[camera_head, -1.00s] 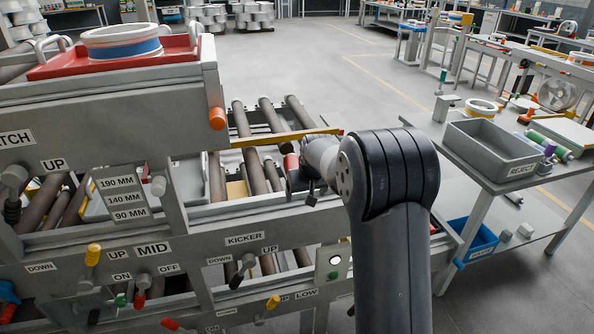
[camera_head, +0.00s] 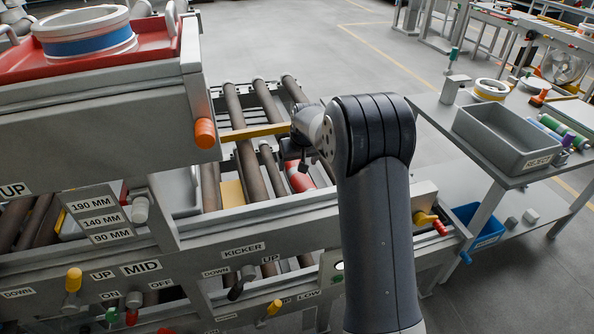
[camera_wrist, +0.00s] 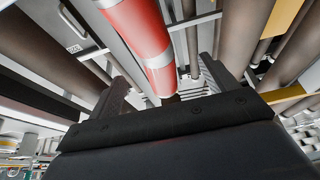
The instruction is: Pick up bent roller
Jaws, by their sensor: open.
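A red roller with pale bands (camera_head: 299,178) lies among the brown rollers of the conveyor in the head view, partly hidden by my arm. I cannot tell from here whether it is bent. In the wrist view the red roller (camera_wrist: 142,30) runs from the top edge down between the fingers. My gripper (camera_wrist: 165,85) is open, with one dark finger on each side of the roller's line. Its fingers look apart from the roller. In the head view the fingers are mostly hidden behind my wrist.
Brown rollers (camera_head: 240,135) flank the red one. A yellow bar (camera_head: 255,132) crosses above them. A red tray (camera_head: 95,72) with a blue-and-white ring stands at upper left. A grey REJECT bin (camera_head: 510,140) sits on the right table, with a blue bin (camera_head: 478,225) below.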

